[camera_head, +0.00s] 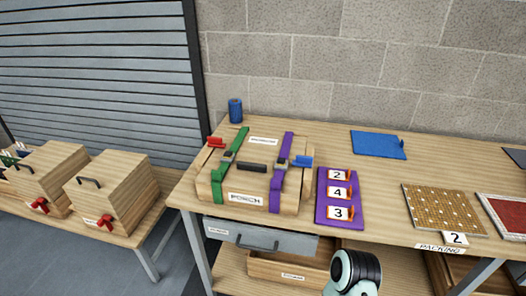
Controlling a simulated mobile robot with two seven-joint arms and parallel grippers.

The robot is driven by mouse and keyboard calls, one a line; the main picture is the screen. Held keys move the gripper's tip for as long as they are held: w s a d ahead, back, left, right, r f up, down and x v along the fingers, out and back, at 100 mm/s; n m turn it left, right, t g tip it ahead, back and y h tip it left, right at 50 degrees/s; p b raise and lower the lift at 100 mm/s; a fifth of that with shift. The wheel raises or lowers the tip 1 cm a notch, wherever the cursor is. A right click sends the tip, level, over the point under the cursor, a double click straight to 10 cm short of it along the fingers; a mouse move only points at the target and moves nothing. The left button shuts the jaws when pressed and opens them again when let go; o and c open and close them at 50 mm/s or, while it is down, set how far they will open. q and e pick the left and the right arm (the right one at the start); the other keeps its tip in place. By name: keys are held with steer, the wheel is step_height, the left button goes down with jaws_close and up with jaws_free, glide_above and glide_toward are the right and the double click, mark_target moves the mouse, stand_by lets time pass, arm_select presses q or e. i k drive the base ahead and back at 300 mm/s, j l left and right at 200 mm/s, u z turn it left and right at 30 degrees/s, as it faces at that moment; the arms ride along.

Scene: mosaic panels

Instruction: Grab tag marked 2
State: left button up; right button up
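The tag marked 2 (337,175) is a small white tag with an orange edge. It is at the far end of a purple board (322,212) on the table. A tag marked 4 (338,192) and a tag marked 3 (338,212) are in line nearer to me on the same board. Another white label marked 2 (455,239) is at the front edge of a tan mosaic panel (440,208). Part of my own arm shows at the bottom centre, below the purple board. No gripper fingers are in view.
A wooden case (208,183) with green and purple straps stands left of the board. A blue panel (378,144) lies behind, and a red panel (508,215) is at the right. Bare tabletop lies between board and tan panel.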

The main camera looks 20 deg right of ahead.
mark_target(339, 175)
steer(key=z, duration=1.4)
steer(key=i+l, duration=0.1)
steer(key=l, duration=0.25)
steer(key=i+l, duration=0.1)
steer(key=l, duration=0.25)
steer(key=i+l, duration=0.1)
steer(key=l, duration=0.25)
steer(key=i+l+u, duration=0.1)
steer(key=l+u, duration=0.15)
steer(key=l, duration=0.2)
steer(key=l+u, duration=0.25)
steer(key=l, duration=0.25)
